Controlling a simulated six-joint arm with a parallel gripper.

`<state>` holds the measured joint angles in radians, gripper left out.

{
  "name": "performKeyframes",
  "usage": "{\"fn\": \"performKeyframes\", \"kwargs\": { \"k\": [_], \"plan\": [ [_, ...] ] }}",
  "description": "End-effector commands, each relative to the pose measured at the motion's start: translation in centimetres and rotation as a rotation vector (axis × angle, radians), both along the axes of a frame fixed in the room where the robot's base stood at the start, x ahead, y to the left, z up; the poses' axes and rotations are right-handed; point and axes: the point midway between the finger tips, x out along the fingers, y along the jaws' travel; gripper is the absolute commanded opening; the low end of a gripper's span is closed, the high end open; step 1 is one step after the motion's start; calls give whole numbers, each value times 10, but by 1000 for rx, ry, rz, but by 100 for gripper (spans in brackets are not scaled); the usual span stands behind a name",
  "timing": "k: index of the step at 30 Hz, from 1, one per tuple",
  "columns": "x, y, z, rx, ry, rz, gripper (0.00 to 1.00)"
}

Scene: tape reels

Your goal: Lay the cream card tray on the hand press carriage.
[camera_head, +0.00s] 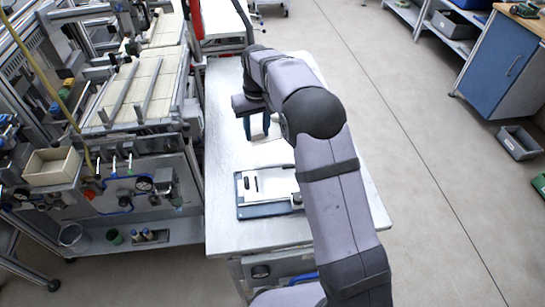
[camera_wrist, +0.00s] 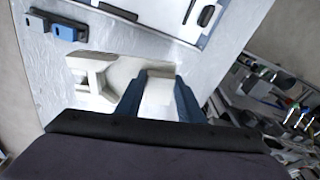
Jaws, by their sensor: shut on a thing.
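The cream card tray (camera_wrist: 159,90) is between the two blue fingers of my gripper (camera_wrist: 158,100) in the wrist view. The fingers are shut on a part of it, and a pale hollowed portion extends to the left. In the head view my gripper (camera_head: 257,127) points down over the white table, and a pale part of the tray (camera_head: 274,152) shows below it. I cannot tell whether the tray touches the table. The hand press carriage (camera_head: 268,184) is a white plate with dark slots on a blue base, nearer the camera than my gripper. Its plate (camera_wrist: 150,18) shows at the top of the wrist view.
The white table (camera_head: 224,190) is clear along its left side. A small blue block (camera_wrist: 65,30) lies at the upper left in the wrist view. A machine with a cream bin (camera_head: 52,167) stands left of the table. My arm hides the table's right part.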

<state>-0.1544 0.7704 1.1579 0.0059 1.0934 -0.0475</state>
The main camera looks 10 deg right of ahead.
Motion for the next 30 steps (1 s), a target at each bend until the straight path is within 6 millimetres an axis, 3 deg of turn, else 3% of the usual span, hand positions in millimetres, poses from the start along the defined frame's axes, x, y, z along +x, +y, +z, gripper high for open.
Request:
{"fn": "performKeyframes", "kwargs": {
  "k": [8,13,24,30],
  "plan": [
    [7,7,49,1,-5,11,7],
    [-5,10,82,0,-2,19,7],
    [-53,6,96,-1,1,32,7],
    [-92,0,81,-1,2,14,7]
  ]
}}
